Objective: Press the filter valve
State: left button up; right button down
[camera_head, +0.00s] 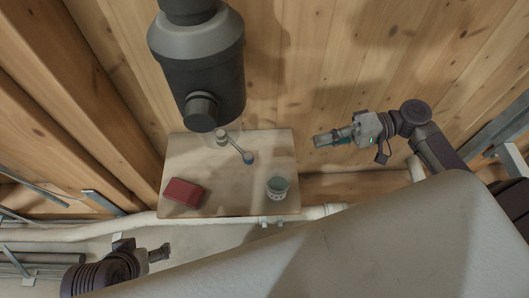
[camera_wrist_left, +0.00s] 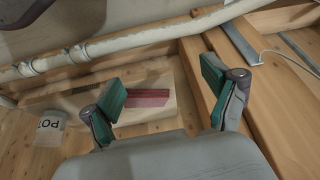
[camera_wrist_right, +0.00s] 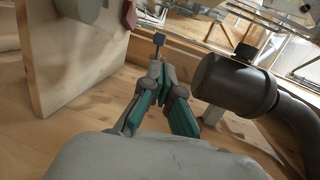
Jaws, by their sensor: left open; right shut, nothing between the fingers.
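No part is labelled as the filter valve. A large dark grey canister (camera_head: 200,70) with a round stub hangs over the board's back edge; a dark canister (camera_wrist_right: 235,82) with a curved pipe is at right in the right wrist view. My right gripper (camera_head: 322,140) is shut and empty, right of the board. My left gripper (camera_head: 160,253) is open and empty, below left of the board.
The board (camera_head: 225,185) carries a red block (camera_head: 184,192) and a whitish cup with dark lettering (camera_head: 277,188). A pale pipe (camera_head: 325,211) runs along its front edge. Wooden beams (camera_head: 60,80) stand at left. The gap between my right gripper and the lever looks clear.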

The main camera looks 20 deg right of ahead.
jog(key=shift+a, duration=0.1)
jog(key=b, duration=0.2)
send_near(238, 148)
jog(key=s+a+f, duration=0.1)
jog(key=s+a, duration=0.1)
jog(key=a, duration=0.1)
pick_arm(q)
jog(key=w+d+r+t+h, duration=0.1)
jog(key=w+d+r+t, duration=0.1)
jog(key=w+t, duration=0.3)
jog(key=shift+w+d+r, duration=0.4)
jog(key=shift+w+r, duration=0.45)
jog(key=shift+w, duration=0.6)
pick_arm(e)
jog(key=shift+s+a+f, duration=0.1)
jog(key=shift+a+f, duration=0.2)
jog(key=shift+a, duration=0.4)
pick_arm(q)
jog(key=shift+s, duration=0.1)
